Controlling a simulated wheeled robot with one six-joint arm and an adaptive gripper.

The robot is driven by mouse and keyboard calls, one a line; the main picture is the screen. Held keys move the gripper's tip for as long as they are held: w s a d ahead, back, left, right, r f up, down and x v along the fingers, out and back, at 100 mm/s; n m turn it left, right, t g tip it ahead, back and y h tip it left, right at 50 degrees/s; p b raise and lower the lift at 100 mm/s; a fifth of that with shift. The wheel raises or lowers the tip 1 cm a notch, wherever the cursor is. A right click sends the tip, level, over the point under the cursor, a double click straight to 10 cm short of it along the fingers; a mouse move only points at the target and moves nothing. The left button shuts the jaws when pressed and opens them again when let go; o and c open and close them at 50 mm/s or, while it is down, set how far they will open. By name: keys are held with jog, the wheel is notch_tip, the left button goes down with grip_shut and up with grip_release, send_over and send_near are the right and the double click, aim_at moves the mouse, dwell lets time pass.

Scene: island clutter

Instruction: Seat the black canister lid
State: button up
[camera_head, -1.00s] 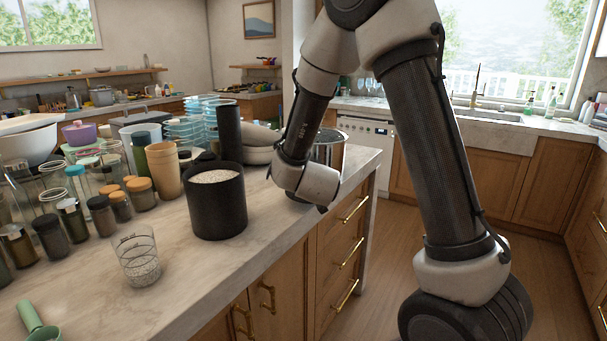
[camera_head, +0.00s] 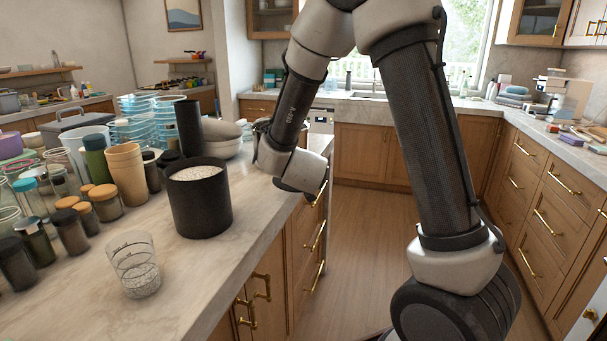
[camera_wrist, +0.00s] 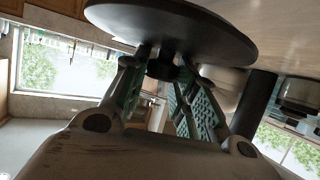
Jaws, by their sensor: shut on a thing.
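The black canister (camera_head: 201,208) stands upright and open on the counter, filled nearly to the rim with pale grains. The black lid (camera_wrist: 175,30) is a wide dark disc with a small knob, seen at the top of the wrist view. My gripper (camera_wrist: 163,68) is shut on the lid's knob, with a green-padded finger on each side. In the head view the fingers and lid are hidden behind my wrist, which is to the right of the canister near the counter's edge. The lid is apart from the canister.
A tall black cylinder (camera_head: 188,128) stands behind the canister. A clear measuring glass (camera_head: 134,265) is in front of it. Tan stacked cups (camera_head: 127,174), several jars and stacked blue containers (camera_head: 150,120) crowd the left. The counter's front right (camera_head: 225,265) is bare.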

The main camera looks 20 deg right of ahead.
jog(key=shift+o, duration=0.2)
jog(key=w+a+r+n+y, duration=0.1)
jog(key=a+r+n+y, duration=0.2)
jog(key=a+r, duration=0.5)
jog(key=shift+w+a+r+y, duration=0.15)
jog(key=shift+a+r+y, duration=0.1)
jog(key=shift+a+y, duration=0.4)
jog(key=s+a+r+n+g+y, duration=0.1)
jog(key=s+a+r+n+y, duration=0.2)
jog(key=a, duration=0.6)
jog(key=s+a+r+n+g+y, duration=0.2)
jog(key=s+a+r+n+y, duration=0.1)
jog(key=a+r+n+y, duration=0.2)
jog(key=a+r, duration=0.2)
jog(key=a, duration=0.1)
jog(key=shift+s+a, duration=0.35)
jog(key=shift+a, duration=0.05)
jog(key=shift+f, duration=2.9)
jog(key=shift+f, duration=1)
